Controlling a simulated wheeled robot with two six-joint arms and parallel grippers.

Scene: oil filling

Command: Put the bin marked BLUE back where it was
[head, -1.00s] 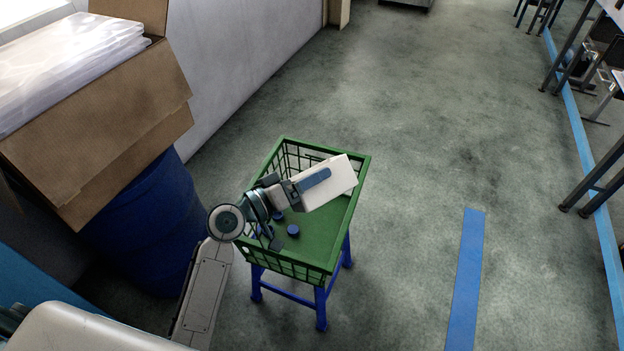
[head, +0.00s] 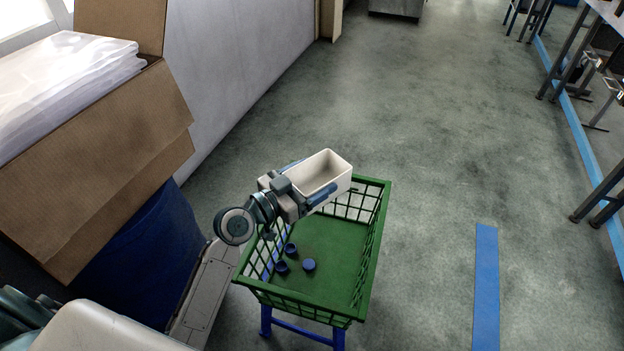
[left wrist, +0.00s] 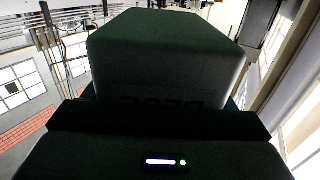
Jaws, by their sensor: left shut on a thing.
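My left gripper (head: 304,193) is shut on a white open-topped bin (head: 333,167), with its fingers along the bin's sides. The bin is upright and looks empty from here. It is held over the far left part of a green basket (head: 375,240). In the left wrist view the bin (left wrist: 165,60) fills the middle and looks dark. Faint lettering shows on it, but I cannot read it surely. My right gripper is not in view.
The green basket stands on a blue stand (head: 300,333) and has several blue caps (head: 309,265) inside. A cardboard box (head: 110,170) sits on a blue barrel (head: 150,260) at left. A blue floor strip (head: 486,285) lies right. Floor beyond the basket is clear.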

